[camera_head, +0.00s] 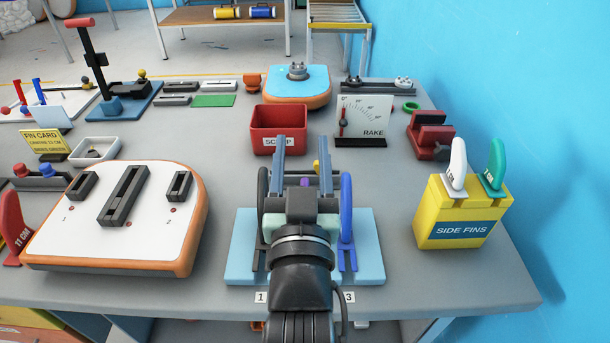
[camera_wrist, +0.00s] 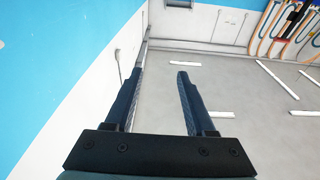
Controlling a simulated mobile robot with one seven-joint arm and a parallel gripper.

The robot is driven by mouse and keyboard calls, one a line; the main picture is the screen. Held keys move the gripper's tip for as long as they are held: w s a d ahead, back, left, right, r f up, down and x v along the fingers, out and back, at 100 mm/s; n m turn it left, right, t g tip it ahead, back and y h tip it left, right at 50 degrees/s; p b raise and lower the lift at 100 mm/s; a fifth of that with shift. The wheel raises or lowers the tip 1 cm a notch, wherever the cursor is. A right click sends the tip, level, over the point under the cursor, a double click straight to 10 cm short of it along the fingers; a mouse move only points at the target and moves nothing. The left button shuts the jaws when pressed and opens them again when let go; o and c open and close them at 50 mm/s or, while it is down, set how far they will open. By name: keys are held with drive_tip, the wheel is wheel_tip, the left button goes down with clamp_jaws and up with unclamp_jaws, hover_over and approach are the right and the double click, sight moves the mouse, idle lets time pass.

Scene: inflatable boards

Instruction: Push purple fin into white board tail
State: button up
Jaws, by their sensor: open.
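The white board tail (camera_head: 90,215) lies at the left of the table with an orange edge, a long dark middle slot box (camera_head: 123,196) and a smaller box on each side. A light blue rack (camera_head: 373,262) stands at the front middle, holding a dark fin (camera_head: 262,195) and a blue fin (camera_head: 346,200). A small purple patch (camera_head: 305,182), perhaps the purple fin, shows beyond my wrist; the rest is hidden. My gripper (camera_head: 301,140) is open above the rack. In the wrist view, its fingers (camera_wrist: 161,74) are apart with nothing between them.
A red scrap bin (camera_head: 278,122) and a rake gauge (camera_head: 364,116) stand beyond my gripper. A yellow side-fin box (camera_head: 435,220) with white and green fins stands at the right. A red fin (camera_head: 12,225) stands left of the board. Bare table lies between board and rack.

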drive_tip(key=s+f+g+p, duration=0.2)
drive_tip(key=s+f+p, duration=0.1)
drive_tip(key=f+p, duration=0.1)
drive_tip(key=s+f+g+p, duration=0.2)
drive_tip(key=s+f+p, duration=0.1)
drive_tip(key=p, duration=0.3)
drive_tip(key=s+f+g+p, duration=0.2)
drive_tip(key=s+f+p, duration=0.1)
drive_tip(key=p, duration=0.3)
drive_tip(key=shift+s+d+f, duration=0.1)
drive_tip(key=shift+s+f, duration=0.1)
drive_tip(key=shift+f, duration=0.2)
drive_tip(key=shift+s+d+f, duration=0.1)
drive_tip(key=shift+s+f, duration=0.05)
drive_tip(key=shift+f, duration=0.25)
drive_tip(key=x, duration=0.7)
drive_tip(key=shift+w+f, duration=0.1)
drive_tip(key=shift+f, duration=0.05)
drive_tip(key=shift+p+x, duration=0.35)
drive_tip(key=shift+x, duration=2.2)
clamp_jaws()
